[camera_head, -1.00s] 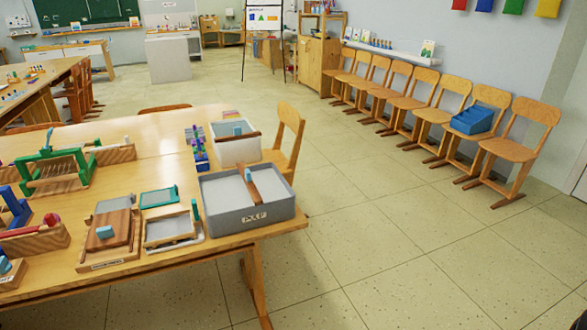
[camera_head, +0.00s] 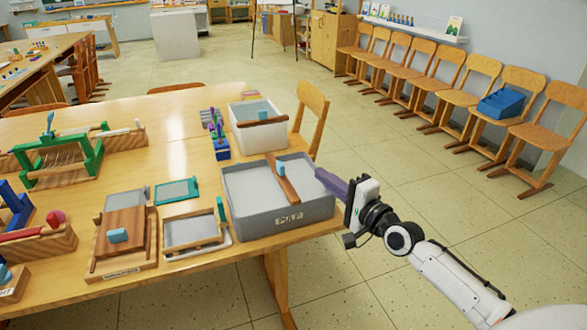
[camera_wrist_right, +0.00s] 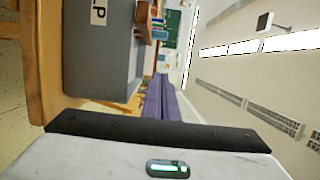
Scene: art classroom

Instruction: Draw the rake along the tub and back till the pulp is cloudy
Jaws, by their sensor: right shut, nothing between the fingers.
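The grey tub (camera_head: 262,221) labelled PULP stands at the table's right front corner, with grey pulp (camera_head: 248,185) inside. The rake (camera_head: 284,186), a brown wooden bar with a blue block on it, lies across the tub from its back rim towards the front. My right gripper (camera_head: 324,176) is shut and empty, its purple fingers by the tub's right rim, apart from the rake. In the right wrist view the shut fingers (camera_wrist_right: 162,102) show beside the tub's grey wall (camera_wrist_right: 98,60). My left gripper is out of view.
A white tub (camera_head: 260,136) with a brown bar stands behind the grey one. A framed mould (camera_head: 193,246) and a wooden press board (camera_head: 122,262) lie to its left. A wooden chair (camera_head: 312,112) stands behind the table's right end.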

